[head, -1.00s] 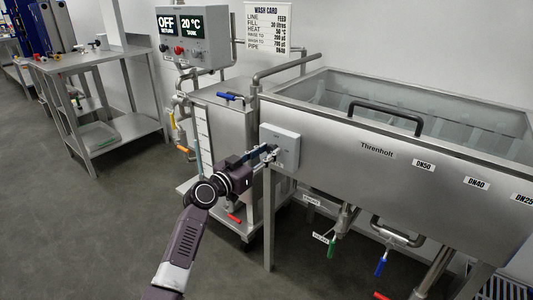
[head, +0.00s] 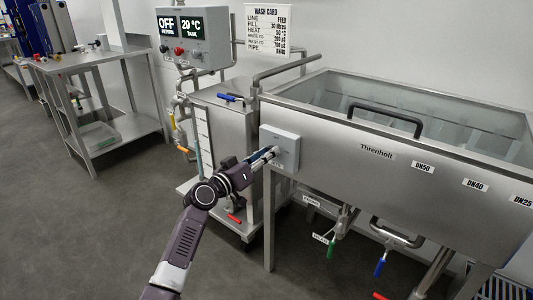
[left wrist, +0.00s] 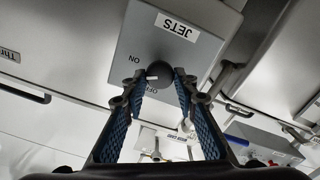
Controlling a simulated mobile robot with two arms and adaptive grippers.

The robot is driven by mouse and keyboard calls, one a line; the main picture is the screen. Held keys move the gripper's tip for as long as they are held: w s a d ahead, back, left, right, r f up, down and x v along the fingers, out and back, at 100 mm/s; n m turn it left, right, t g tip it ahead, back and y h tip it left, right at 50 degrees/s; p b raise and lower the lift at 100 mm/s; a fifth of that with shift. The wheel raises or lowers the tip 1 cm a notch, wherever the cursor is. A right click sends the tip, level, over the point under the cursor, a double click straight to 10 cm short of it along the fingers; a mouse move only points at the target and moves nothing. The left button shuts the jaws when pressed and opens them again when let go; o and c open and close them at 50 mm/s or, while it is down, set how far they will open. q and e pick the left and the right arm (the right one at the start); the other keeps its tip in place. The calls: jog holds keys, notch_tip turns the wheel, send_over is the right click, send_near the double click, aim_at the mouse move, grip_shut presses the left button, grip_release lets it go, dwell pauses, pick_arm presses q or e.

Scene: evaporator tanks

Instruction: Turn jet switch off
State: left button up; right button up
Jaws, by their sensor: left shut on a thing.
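The jet switch is a dark round knob (left wrist: 158,73) on a grey box labelled JETS (left wrist: 190,55), with ON and OFF marked beside it. The knob's white pointer mark shows on its lower left, between the two words; its exact setting is hard to tell. The same box (head: 285,146) is fixed to the front left of the steel tank. My left gripper (left wrist: 159,78) is shut on the knob, one finger on each side. In the head view the left gripper (head: 274,152) reaches the face of the box, hiding the knob. My right gripper is not in view.
The steel tank (head: 340,170) marked Threnholt fills the right side. A control panel (head: 193,38) reading OFF and 20 °C hangs behind. A wheeled steel unit (head: 232,120) with pipes stands left of the tank. Open floor (head: 95,220) lies to the left.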

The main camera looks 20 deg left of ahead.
pick_arm(q)
jog(key=shift+a+f+n+p, duration=0.1)
jog(key=shift+n+p, duration=0.95)
jog(key=shift+n, duration=2.2)
jog(key=shift+a+f+n+p, duration=0.1)
jog(key=shift+n+p, duration=0.95)
jog(key=shift+n, duration=2.2)
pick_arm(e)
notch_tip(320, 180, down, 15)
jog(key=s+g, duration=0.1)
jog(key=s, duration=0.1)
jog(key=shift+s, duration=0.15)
pick_arm(q)
jog(key=o, duration=1.1)
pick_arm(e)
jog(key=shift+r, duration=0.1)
pick_arm(q)
jog(key=v, duration=1.2)
